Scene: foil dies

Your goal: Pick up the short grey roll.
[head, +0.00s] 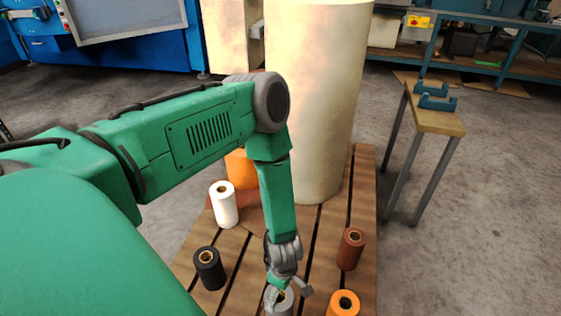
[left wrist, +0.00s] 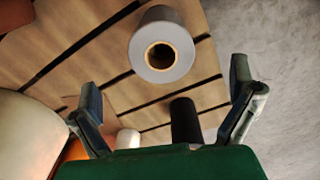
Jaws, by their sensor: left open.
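The short grey roll (head: 286,304) stands upright on the wooden slatted pallet near the bottom edge of the head view, partly hidden by my left gripper (head: 279,287). In the left wrist view the grey roll (left wrist: 162,30) shows its round end with a brown core hole, at the upper middle. My left gripper (left wrist: 165,80) is open there, with one finger on each side of the picture and nothing between them. The roll appears beyond the fingertips; I cannot tell the exact gap. My right gripper is in neither view.
The pallet (head: 228,247) also bears a black roll (head: 209,270), a white roll (head: 224,206), a dark red roll (head: 351,249), and orange rolls (head: 343,304) (head: 240,170). A tall cream roll (head: 318,100) stands behind my arm. A small bench (head: 437,115) stands at right.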

